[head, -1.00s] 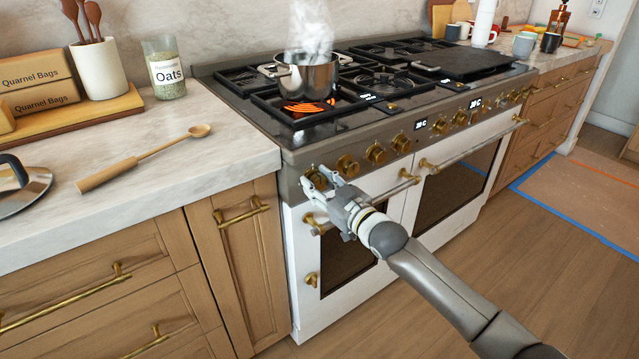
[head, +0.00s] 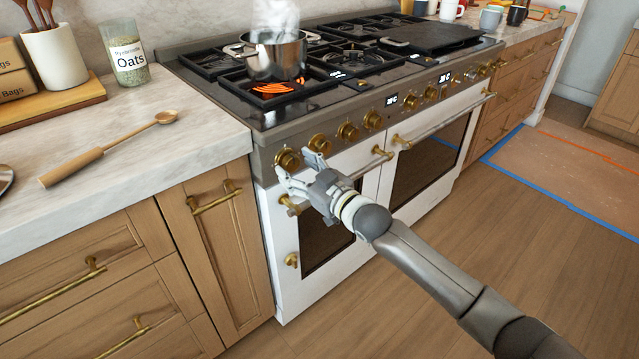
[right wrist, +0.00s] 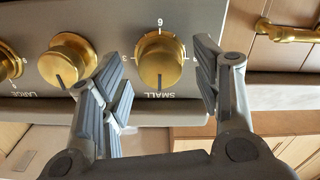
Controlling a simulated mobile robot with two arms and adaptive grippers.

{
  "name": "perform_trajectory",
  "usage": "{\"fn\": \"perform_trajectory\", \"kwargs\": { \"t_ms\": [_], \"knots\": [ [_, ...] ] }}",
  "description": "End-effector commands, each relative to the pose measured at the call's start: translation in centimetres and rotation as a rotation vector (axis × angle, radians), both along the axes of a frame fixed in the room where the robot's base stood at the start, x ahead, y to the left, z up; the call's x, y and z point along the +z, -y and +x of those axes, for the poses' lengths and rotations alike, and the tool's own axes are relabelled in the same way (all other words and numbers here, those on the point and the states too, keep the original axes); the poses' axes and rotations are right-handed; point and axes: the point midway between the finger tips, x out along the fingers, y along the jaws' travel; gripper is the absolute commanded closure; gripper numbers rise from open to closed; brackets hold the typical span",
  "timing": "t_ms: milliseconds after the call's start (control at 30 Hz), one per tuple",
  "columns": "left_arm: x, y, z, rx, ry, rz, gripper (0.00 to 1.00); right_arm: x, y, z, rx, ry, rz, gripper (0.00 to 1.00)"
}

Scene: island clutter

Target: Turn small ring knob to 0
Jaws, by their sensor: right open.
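The small ring knob (head: 287,159) is the leftmost brass knob on the stove's front panel in the head view. In the right wrist view the brass knob (right wrist: 158,62) marked SMALL has a dark mark at its lower edge, on the side of that word; a 6 is printed at the opposite edge and a 3 at the left. My right gripper (head: 298,167) is open and empty in front of this knob. In the right wrist view its fingers lie on either side of the knob, with gaps visible. My left gripper is not in view.
Gold oven handles (head: 376,158) stick out below the panel. A steaming pot (head: 277,55) stands over a glowing burner (head: 275,88). A wooden spoon (head: 110,150) lies on the left counter.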

Motion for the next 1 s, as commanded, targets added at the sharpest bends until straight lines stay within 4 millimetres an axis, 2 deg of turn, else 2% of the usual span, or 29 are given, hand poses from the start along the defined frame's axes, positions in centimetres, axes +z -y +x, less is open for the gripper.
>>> {"fn": "perform_trajectory", "kwargs": {
  "t_ms": [300,500,700,1000],
  "knots": [
    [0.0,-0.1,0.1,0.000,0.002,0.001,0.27,-0.2,3.7,-4.9,0.000,-0.002,-0.001,0.42],
    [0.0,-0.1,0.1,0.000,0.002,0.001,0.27,-0.1,5.3,-7.1,-0.002,-0.002,-0.002,0.42],
    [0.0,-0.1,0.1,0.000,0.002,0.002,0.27,-0.1,5.8,-7.9,0.000,-0.002,-0.001,0.42],
    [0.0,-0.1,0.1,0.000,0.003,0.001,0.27,-0.1,5.8,-7.9,0.000,-0.001,-0.001,0.42]
  ]
}}
